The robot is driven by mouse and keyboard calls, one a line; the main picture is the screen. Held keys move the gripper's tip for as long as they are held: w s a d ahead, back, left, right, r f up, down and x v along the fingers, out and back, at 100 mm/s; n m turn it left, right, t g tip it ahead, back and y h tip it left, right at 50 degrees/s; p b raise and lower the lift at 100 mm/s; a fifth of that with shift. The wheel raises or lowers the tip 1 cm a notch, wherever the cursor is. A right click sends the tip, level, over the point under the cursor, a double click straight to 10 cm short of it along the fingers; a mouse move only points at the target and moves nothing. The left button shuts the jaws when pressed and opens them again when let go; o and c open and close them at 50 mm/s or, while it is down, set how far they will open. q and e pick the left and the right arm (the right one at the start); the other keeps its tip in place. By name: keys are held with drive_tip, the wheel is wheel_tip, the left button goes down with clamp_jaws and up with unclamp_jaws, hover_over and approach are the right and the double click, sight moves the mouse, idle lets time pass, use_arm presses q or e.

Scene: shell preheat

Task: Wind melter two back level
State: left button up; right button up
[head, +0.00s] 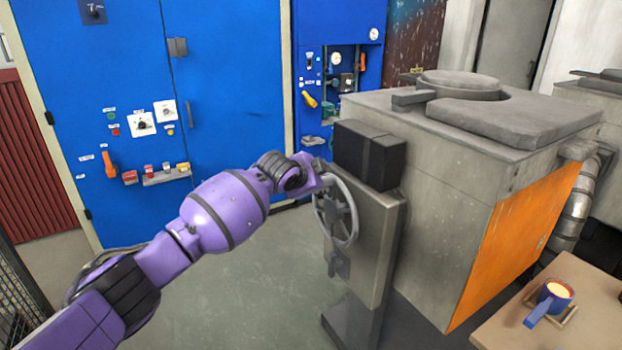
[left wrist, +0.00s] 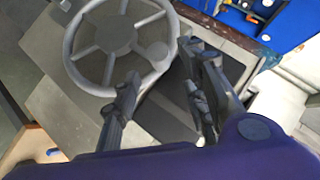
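A grey spoked handwheel (head: 340,212) is mounted on the grey post beside a blocky grey melter (head: 450,185) with an orange side panel. No number shows on it. My left gripper (head: 324,184) is at the wheel's upper left rim, with its fingers partly hidden in the head view. My left gripper's fingers (left wrist: 162,62) are spread, with the rim and knob near the gap; contact cannot be told. The melter's top looks about level. My right gripper is out of view.
A wooden table (head: 490,330) at the lower right holds a blue ladle (head: 540,311) with glowing contents. A second grey unit (head: 590,92) stands at the far right. Blue cabinets (head: 230,80) with switches line the back. The floor (head: 250,300) in front is clear.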

use_arm(q)
drive_tip(key=v, duration=0.5)
drive_tip(key=shift+s+a+r, duration=0.1)
drive_tip(key=shift+s+r, duration=0.1)
drive_tip(key=shift+s, duration=0.05)
